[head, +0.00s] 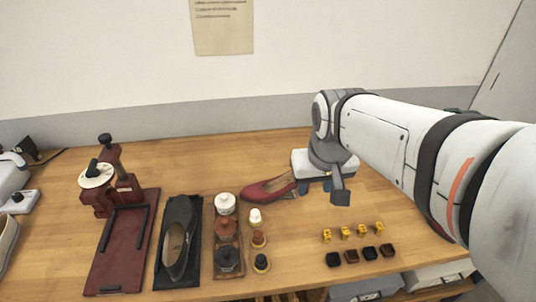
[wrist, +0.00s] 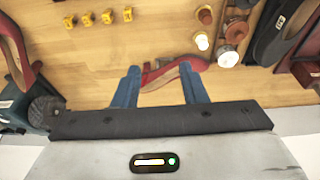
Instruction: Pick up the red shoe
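A red shoe (head: 268,189) with a pointed toe and a heel lies on the wooden table, just left of my gripper in the head view. My gripper (head: 323,187) is over the table near the shoe's right end. In the wrist view, the two blue fingers of my gripper (wrist: 160,69) are spread apart with nothing clamped between them. The red shoe (wrist: 160,73) shows between and beyond the fingertips there, with part of it hidden behind a finger. A second red shoe (wrist: 14,48) shows at the left edge of the wrist view, partly cut off.
White, brown and black jars (head: 226,229) stand left of the shoe on a brown tray. A dark shoe (head: 178,240) lies on a black mat. A dark red press-like stand (head: 117,235) is further left. Yellow blocks (head: 346,232) and small dark pots (head: 351,256) sit at the front right.

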